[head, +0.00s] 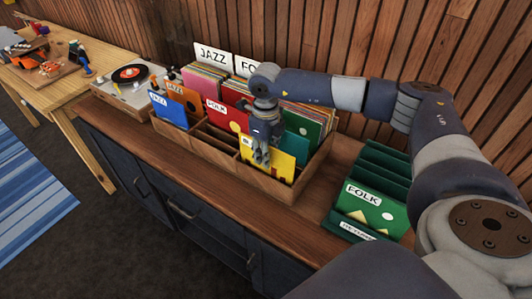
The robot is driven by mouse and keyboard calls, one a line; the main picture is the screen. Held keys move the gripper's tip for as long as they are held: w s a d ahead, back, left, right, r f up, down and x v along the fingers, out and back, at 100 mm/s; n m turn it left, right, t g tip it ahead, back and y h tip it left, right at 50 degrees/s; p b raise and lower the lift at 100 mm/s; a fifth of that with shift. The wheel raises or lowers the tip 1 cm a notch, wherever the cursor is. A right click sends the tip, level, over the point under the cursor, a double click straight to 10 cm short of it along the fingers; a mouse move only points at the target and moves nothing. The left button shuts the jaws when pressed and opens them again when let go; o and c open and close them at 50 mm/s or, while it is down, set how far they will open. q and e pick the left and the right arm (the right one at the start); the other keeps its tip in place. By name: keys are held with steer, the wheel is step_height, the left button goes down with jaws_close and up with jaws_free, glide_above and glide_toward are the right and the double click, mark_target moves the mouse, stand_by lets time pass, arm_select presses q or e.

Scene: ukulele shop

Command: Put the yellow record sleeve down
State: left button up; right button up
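The yellow record sleeve (281,164) stands upright, leaning slightly, in a front right compartment of the wooden record crate (268,186). My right gripper (262,157) reaches down over the sleeve's upper left part. Its fingers appear closed on the sleeve, one finger lying across the front face. The gripper hides part of the sleeve, and the crate's front wall hides its lower edge. My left gripper is not in view.
Other sleeves fill the crate's back, with a teal sleeve (296,147) just behind the yellow one. Empty compartments lie to its left. A green rack (372,205) stands right on the counter (315,221); a record player (128,82) stands left.

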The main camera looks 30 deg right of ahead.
step_height(320, 180, up, 12)
steer(key=shift+b, duration=1.2)
steer(key=shift+r, duration=0.6)
